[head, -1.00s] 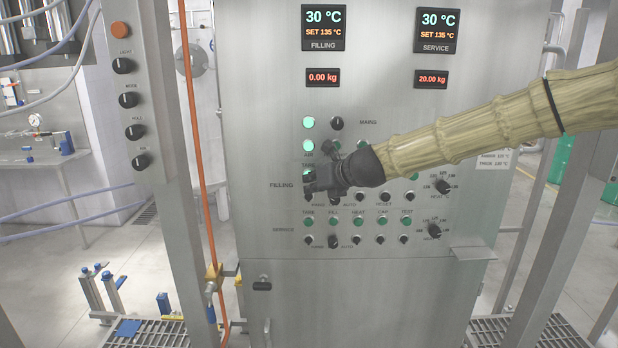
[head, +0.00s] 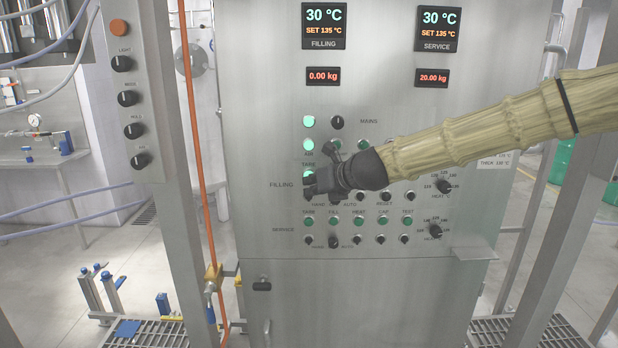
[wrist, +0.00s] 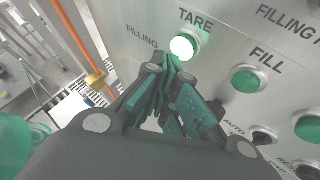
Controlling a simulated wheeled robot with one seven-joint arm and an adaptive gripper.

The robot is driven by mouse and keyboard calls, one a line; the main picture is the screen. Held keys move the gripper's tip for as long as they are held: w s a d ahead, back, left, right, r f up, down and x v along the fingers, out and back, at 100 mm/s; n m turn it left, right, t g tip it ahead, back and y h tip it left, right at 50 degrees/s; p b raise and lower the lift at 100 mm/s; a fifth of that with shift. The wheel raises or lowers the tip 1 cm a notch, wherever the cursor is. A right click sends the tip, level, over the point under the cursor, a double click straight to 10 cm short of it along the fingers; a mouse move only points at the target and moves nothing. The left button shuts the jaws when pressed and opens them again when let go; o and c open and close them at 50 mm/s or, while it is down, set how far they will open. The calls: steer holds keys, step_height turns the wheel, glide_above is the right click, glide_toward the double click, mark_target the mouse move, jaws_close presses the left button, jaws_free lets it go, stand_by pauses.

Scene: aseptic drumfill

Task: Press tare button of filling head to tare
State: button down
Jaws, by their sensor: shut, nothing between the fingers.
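The filling head's TARE button (head: 309,175) is round and glows bright pale green at the left end of the filling row. It also shows in the wrist view (wrist: 184,47), under the printed word TARE. My gripper (head: 309,188) is shut and empty, with its dark fingers at the panel just below the button. In the wrist view the fingertips (wrist: 172,68) overlap the button's lower edge; I cannot tell whether they touch it. The filling weight display (head: 323,76) reads 0.00 kg. My gripper hides part of the filling row.
The green FILL button (wrist: 250,79) sits right of TARE. The service row's TARE button (head: 308,221) is below my gripper. Several black selector knobs are close by. An orange pipe (head: 192,130) and a steel post with knobs stand left of the cabinet.

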steer(key=s+b, duration=0.1)
steer(key=s, duration=0.4)
stand_by(0.5)
stand_by(0.3)
steer(key=s+d+f+n+g+h+b, duration=0.1)
steer(key=s+f+n, duration=0.2)
steer(key=f, duration=0.9)
steer(key=s+d+f+n+g+h+b, duration=0.1)
steer(key=s+d+f+n+g+h, duration=0.15)
steer(key=f, duration=1.05)
steer(key=s+d+f+n+g+h+b, duration=0.15)
steer(key=s+f+n, duration=0.35)
steer(key=f, duration=0.5)
steer(key=s+d+f+n, duration=0.3)
steer(key=s+f, duration=0.4)
steer(key=f, duration=0.3)
steer(key=s+d+f+n+g+h+b, duration=0.1)
steer(key=s+d+f+n, duration=0.3)
steer(key=s, duration=0.6)
steer(key=s+d+f+n+g+b, duration=0.1)
steer(key=s+d+f+n+g, duration=0.1)
steer(key=s+d+f+n, duration=0.3)
steer(key=s+d+f+n+g+h+b, duration=0.1)
steer(key=s+d+f+n, duration=0.4)
steer(key=s, duration=1.2)
step_height(320, 180, down, 6)
steer(key=n, duration=0.3)
steer(key=shift+s+g+h, duration=0.15)
steer(key=shift+g+h, duration=0.15)
steer(key=shift+g, duration=0.1)
